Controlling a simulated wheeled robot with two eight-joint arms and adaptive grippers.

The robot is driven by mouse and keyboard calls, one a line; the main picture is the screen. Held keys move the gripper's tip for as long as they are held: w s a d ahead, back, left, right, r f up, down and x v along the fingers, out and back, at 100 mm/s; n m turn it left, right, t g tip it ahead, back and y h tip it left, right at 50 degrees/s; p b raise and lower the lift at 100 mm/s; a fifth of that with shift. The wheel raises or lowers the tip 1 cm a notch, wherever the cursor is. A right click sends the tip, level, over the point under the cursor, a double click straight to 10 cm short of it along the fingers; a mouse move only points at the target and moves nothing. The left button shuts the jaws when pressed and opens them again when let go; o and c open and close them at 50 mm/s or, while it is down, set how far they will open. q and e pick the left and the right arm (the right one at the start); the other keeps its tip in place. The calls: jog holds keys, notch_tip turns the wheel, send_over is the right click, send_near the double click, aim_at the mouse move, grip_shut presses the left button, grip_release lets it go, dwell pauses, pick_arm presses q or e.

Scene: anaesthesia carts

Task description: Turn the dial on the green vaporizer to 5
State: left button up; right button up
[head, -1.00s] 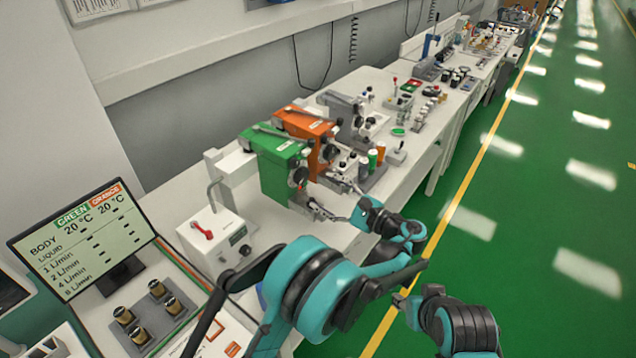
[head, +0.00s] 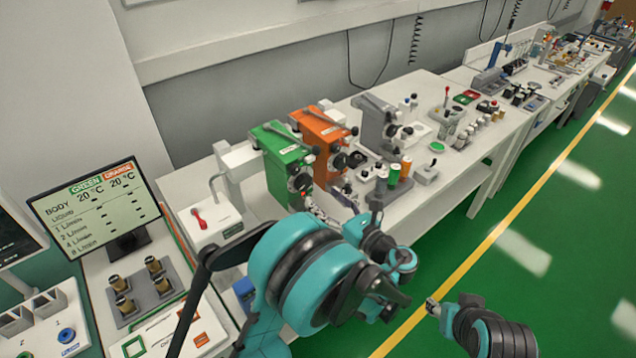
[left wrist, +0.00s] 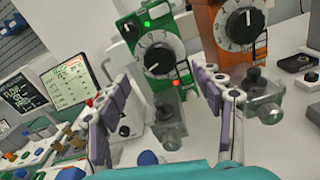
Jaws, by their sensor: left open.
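The green vaporizer (head: 282,158) stands on the bench, left of the orange vaporizer (head: 325,137). Its dark round dial (head: 300,182) faces me. In the left wrist view the green vaporizer (left wrist: 182,42) shows its dial (left wrist: 158,54) with a white pointer line; the scale numbers are too small to read. My left gripper (head: 328,208) is open and empty, just in front of and below this dial. In the left wrist view its fingers (left wrist: 160,82) are spread to either side below the dial, apart from it. My right gripper (head: 434,308) is low over the floor side; its jaws are unclear.
The orange vaporizer's dial (left wrist: 241,27) is close on the right. Clear glass parts (left wrist: 168,118) lie below the green dial. The green floor (head: 540,240) is open.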

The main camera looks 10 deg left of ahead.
aim_at(306, 183)
pick_arm(q)
jog(key=x, duration=0.7)
jog(key=shift+s+a+b, duration=0.1)
jog(key=shift+b, duration=0.25)
jog(key=c, duration=1.2)
